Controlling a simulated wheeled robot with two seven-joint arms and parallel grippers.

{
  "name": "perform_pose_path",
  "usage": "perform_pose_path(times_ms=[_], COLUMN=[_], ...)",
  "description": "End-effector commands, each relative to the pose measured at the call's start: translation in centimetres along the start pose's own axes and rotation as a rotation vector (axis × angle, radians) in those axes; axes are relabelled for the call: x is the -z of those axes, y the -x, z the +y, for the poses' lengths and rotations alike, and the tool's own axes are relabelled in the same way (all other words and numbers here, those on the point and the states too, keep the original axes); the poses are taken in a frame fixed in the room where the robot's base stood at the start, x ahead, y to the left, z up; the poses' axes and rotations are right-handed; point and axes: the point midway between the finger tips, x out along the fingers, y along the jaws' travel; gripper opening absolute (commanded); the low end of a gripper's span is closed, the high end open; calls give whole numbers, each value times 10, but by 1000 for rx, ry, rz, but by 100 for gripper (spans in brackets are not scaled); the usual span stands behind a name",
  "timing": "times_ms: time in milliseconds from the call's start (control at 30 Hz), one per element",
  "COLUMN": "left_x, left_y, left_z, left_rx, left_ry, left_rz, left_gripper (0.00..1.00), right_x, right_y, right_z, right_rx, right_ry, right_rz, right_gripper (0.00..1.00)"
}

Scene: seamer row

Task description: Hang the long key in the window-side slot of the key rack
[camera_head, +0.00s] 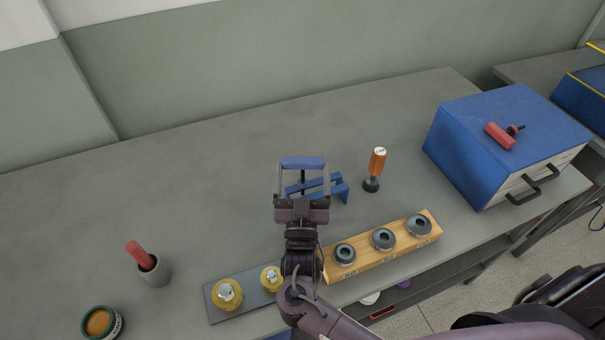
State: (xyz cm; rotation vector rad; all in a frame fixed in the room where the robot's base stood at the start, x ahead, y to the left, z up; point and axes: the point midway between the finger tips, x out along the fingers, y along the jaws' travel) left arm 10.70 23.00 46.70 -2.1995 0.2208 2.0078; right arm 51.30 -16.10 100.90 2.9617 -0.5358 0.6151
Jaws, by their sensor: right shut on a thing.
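My right gripper (303,176) is over the middle of the bench. It is shut on a blue bar-shaped handle (303,162) with a dark shaft under it, which looks like the long key. The key's lower end is hidden by the gripper. A low blue rack (340,189) with parallel bars stands on the bench just behind and right of the gripper. The gripper covers part of it, so its slots cannot be told apart and I cannot tell whether the key touches it. No window shows. My left gripper is out of view.
An orange-handled tool (377,168) stands right of the rack. A wooden block (372,263) with dark rings and a grey plate (246,301) with yellow parts lie in front. A blue drawer cabinet (480,135) stands right. A grey cup (155,272) and a tin (101,323) are left. The back left is clear.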

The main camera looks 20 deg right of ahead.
Motion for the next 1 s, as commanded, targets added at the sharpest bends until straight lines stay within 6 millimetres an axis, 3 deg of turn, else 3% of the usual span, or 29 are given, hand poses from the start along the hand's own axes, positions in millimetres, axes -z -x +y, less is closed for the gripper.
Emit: perform_pose_path(times_ms=[567,600,700,1000], left_x=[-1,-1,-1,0], left_y=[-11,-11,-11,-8], left_z=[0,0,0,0], left_rx=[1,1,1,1], left_ry=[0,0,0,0], left_rz=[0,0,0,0], left_gripper=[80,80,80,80], right_x=[-11,-11,-11,-8], right_y=[5,5,5,3], right_z=[0,0,0,0], right_rx=[0,1,1,1], right_ry=[1,1,1,1], right_rz=[0,-1,-1,0], right_gripper=[54,85,98,100])
